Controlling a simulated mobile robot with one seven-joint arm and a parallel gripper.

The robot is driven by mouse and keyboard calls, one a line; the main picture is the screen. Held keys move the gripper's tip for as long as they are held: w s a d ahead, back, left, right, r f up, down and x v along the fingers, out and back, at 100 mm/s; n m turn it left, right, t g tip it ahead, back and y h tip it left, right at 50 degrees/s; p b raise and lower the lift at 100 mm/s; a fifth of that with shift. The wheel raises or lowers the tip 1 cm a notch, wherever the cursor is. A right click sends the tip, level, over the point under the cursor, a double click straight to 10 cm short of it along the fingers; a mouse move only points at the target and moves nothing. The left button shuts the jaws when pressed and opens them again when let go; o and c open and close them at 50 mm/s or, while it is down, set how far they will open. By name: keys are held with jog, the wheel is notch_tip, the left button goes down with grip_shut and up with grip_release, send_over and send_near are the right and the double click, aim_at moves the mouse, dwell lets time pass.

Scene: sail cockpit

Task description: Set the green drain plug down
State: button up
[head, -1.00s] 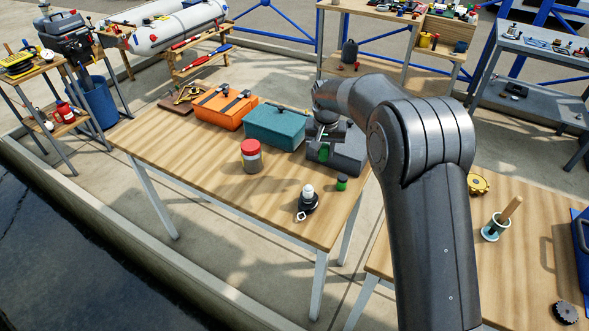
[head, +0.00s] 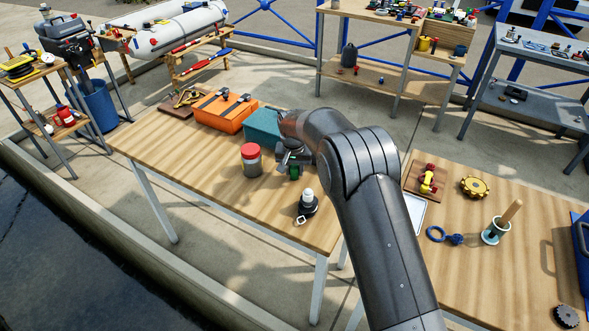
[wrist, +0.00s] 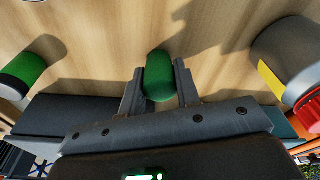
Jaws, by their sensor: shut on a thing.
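The green drain plug (wrist: 160,77) is between the two fingers of my gripper (wrist: 160,85) in the wrist view, and the fingers are shut on it. In the head view my gripper (head: 293,166) is low over the middle table, just right of the red-lidded jar, with the green plug (head: 295,172) showing beneath it. Wood tabletop (wrist: 110,30) lies beyond the plug. I cannot tell whether the plug touches the table (head: 190,170).
The red-lidded jar (head: 251,160) stands close by and also shows in the wrist view (wrist: 287,55). A black fitting with a white top (head: 307,204) stands nearer the front. Orange (head: 220,112) and teal (head: 262,122) boxes stand behind.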

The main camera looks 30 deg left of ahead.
jog(key=o, duration=0.9)
jog(key=shift+f, duration=0.15)
jog(key=shift+o, duration=0.2)
notch_tip(320, 180, up, 12)
jog(key=s, duration=0.1)
jog(key=shift+s+d, duration=0.3)
jog(key=shift+d, duration=0.05)
